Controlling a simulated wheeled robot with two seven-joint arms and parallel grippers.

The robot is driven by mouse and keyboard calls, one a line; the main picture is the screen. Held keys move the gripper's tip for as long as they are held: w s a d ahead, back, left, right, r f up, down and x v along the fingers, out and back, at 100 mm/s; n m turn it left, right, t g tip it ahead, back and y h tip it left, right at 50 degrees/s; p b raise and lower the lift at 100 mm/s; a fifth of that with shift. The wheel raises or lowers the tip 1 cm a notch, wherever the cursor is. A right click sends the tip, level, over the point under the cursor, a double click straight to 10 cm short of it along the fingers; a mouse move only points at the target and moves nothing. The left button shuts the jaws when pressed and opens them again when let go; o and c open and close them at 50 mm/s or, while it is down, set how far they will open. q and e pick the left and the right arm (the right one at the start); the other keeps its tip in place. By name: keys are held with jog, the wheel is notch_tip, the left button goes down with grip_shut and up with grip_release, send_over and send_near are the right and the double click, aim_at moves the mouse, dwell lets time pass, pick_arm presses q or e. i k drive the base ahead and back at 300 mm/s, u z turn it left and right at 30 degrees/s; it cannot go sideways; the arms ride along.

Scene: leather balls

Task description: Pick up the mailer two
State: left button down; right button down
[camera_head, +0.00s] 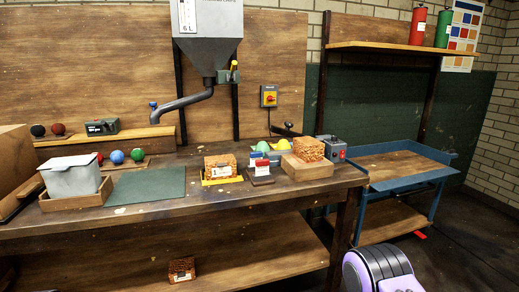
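Three orange-brown patterned packages that look like mailers are in the head view; I cannot tell which is mailer two. One package (220,166) with a white label sits on a yellow mat on the workbench. Another package (308,149) rests on a wooden block at the bench's right end. A third package (181,270) lies on the lower shelf under the bench. Neither of my grippers is in view. A purple and black part, apparently of my arm, shows at the bottom right, apart from all three packages.
A hopper spout (182,102) hangs above. A blue-edged table (398,165) stands at right. The bench's front strip is mostly clear.

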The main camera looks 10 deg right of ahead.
aim_at(309, 154)
jog(key=z, duration=0.5)
jog(key=i, duration=0.6)
jog(key=z, duration=0.4)
